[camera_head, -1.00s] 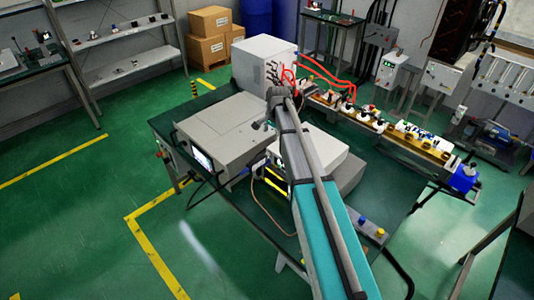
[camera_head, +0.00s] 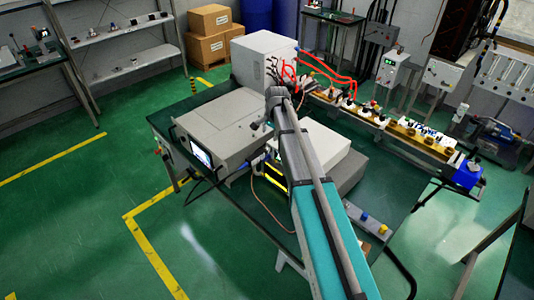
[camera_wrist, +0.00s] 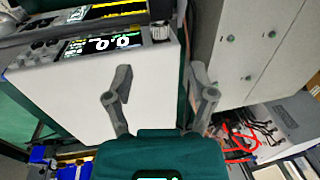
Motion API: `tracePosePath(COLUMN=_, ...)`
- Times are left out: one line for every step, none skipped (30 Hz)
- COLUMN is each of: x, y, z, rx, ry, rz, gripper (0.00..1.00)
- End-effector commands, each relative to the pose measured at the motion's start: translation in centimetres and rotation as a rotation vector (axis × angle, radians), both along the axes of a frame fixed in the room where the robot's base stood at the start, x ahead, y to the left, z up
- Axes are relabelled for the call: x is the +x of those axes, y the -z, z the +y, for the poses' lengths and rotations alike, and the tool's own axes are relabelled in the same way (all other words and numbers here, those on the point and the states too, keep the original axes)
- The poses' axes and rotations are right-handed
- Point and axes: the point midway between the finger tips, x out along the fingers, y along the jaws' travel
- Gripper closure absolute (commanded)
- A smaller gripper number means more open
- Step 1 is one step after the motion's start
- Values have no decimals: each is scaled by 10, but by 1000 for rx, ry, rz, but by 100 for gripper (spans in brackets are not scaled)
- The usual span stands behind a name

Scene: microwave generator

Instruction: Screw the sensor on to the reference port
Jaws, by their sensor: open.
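My gripper (camera_wrist: 162,82) is open and empty in the wrist view, its two grey fingers apart. Beyond it is a white instrument box (camera_wrist: 120,85) with a lit digit display (camera_wrist: 115,42) along its upper edge. A small pale cylindrical part (camera_wrist: 160,33) sits at that box's upper right corner; I cannot tell whether it is the sensor or a port. In the head view the white box (camera_head: 310,147) is partly behind my arm. I cannot pick out the sensor or the reference port with certainty.
A grey instrument with a screen (camera_head: 215,125) stands left on the green bench. A tall white cabinet (camera_head: 262,55) with red cables (camera_head: 325,68) stands behind. A waveguide bench (camera_head: 400,130) runs right. Loose cables hang at the bench's front; the floor at left is clear.

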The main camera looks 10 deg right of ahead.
Motion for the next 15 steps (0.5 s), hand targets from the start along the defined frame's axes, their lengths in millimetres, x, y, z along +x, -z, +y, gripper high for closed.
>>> tracePosePath(x=1, y=8, z=1, rx=0, ry=0, rz=0, gripper=29)
tracePosePath(x=1, y=11, z=1, rx=0, ry=0, rz=0, gripper=29)
tracePosePath(x=2, y=14, z=1, rx=0, ry=0, rz=0, gripper=29)
tracePosePath(x=2, y=16, z=1, rx=0, ry=0, rz=0, gripper=29)
tracePosePath(x=2, y=18, z=2, rx=0, ry=0, rz=0, gripper=29)
tracePosePath(x=3, y=21, z=2, rx=0, ry=0, rz=0, gripper=29)
tracePosePath(x=3, y=24, z=2, rx=0, ry=0, rz=0, gripper=29)
tracePosePath(x=4, y=26, z=2, rx=0, ry=0, rz=0, gripper=29)
tracePosePath(x=4, y=29, z=3, rx=0, ry=0, rz=0, gripper=29)
tracePosePath(x=4, y=31, z=3, rx=0, ry=0, rz=0, gripper=29)
tracePosePath(x=5, y=34, z=3, rx=0, ry=0, rz=0, gripper=29)
tracePosePath(x=5, y=37, z=3, rx=0, ry=0, rz=0, gripper=29)
tracePosePath(x=5, y=39, z=4, rx=0, ry=0, rz=0, gripper=29)
tracePosePath(x=6, y=41, z=4, rx=0, ry=0, rz=0, gripper=29)
tracePosePath(x=6, y=44, z=4, rx=0, ry=0, rz=0, gripper=29)
